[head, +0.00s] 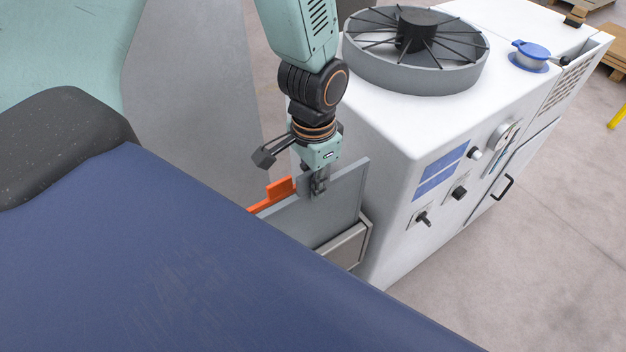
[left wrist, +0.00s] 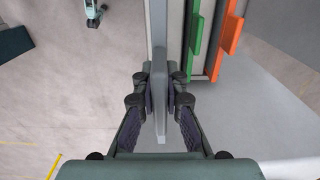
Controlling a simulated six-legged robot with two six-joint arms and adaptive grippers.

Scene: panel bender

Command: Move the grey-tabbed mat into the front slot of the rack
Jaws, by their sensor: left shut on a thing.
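The grey-tabbed mat (head: 347,200) is a flat grey panel standing on edge, roughly upright, at the rack (head: 352,247). My left gripper (head: 319,187) is above it, shut on its grey tab. In the left wrist view the tab (left wrist: 159,95) lies between the two fingers (left wrist: 160,80). The rack is partly hidden by the mat and by a blue surface in front. An orange-tabbed mat (head: 278,190) and a green-tabbed mat (left wrist: 195,38) stand beside the grey one, apart from it. I cannot tell whether its lower edge is inside a slot. My right gripper is out of view.
A white machine (head: 385,150) with a round black fan, knobs and a gauge stands close to the right of the rack. A large blue surface (head: 190,265) fills the near left. Open floor (head: 545,240) lies at the right.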

